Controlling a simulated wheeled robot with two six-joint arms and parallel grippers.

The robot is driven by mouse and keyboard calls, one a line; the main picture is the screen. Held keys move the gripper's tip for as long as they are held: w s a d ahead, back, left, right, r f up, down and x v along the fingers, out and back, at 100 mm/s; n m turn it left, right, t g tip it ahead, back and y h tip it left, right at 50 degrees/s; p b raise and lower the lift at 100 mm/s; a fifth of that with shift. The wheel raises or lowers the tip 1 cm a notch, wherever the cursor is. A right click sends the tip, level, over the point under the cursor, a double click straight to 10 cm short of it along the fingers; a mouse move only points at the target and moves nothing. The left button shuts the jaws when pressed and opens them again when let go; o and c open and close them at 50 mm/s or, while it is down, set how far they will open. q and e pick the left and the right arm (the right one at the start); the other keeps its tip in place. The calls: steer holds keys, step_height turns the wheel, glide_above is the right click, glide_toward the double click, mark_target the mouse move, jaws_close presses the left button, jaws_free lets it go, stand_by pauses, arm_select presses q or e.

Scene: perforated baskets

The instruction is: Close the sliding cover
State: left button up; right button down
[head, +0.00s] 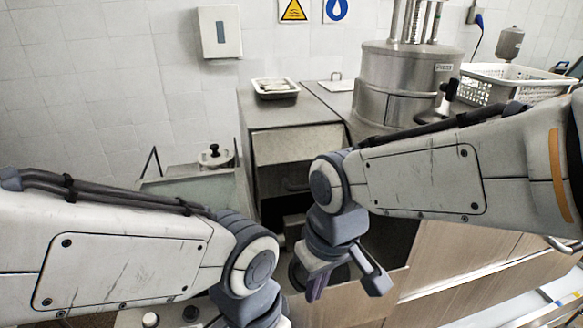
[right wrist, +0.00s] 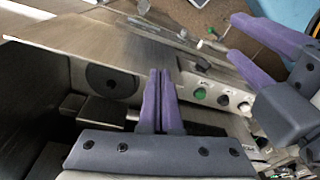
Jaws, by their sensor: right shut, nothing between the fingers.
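A metal machine (head: 265,115) stands in the middle with a dark opening in its front. A sloped steel panel (head: 298,143) sits above the opening. A flat brushed panel (right wrist: 95,45) borders the dark cavity in the right wrist view; I cannot tell which panel is the sliding cover. My right gripper (head: 345,290) hangs in front of the opening. Its purple fingers (right wrist: 159,75) are together with nothing between them, over the cavity edge. My left gripper (right wrist: 233,38) shows in the right wrist view with its two purple fingers apart and empty; its fingertips are hidden in the head view.
A control panel with green, black and white buttons (right wrist: 223,100) lies near both grippers. A black tray (head: 276,89) and a steel cylinder machine (head: 395,90) stand on the worktop. A white perforated basket (head: 510,84) is at the back right. A steel sink (head: 190,183) is left.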

steer(key=w+a+r+m+t+p, duration=0.15)
steer(key=w+r, duration=0.45)
steer(key=w, duration=0.6)
steer(key=m+t+p, duration=0.2)
glide_toward(311, 173)
steer(key=shift+g, duration=0.25)
steer(key=f+p, duration=0.1)
steer(key=f, duration=0.1)
steer(key=f+p, duration=0.1)
steer(key=f, duration=0.1)
steer(key=f+p, duration=0.1)
steer(key=f, duration=0.1)
steer(key=shift+w+a+f, duration=0.15)
steer(key=shift+a+f, duration=0.2)
steer(key=shift+w+f, duration=0.15)
steer(key=shift+f, duration=0.25)
steer(key=shift+a, duration=0.1)
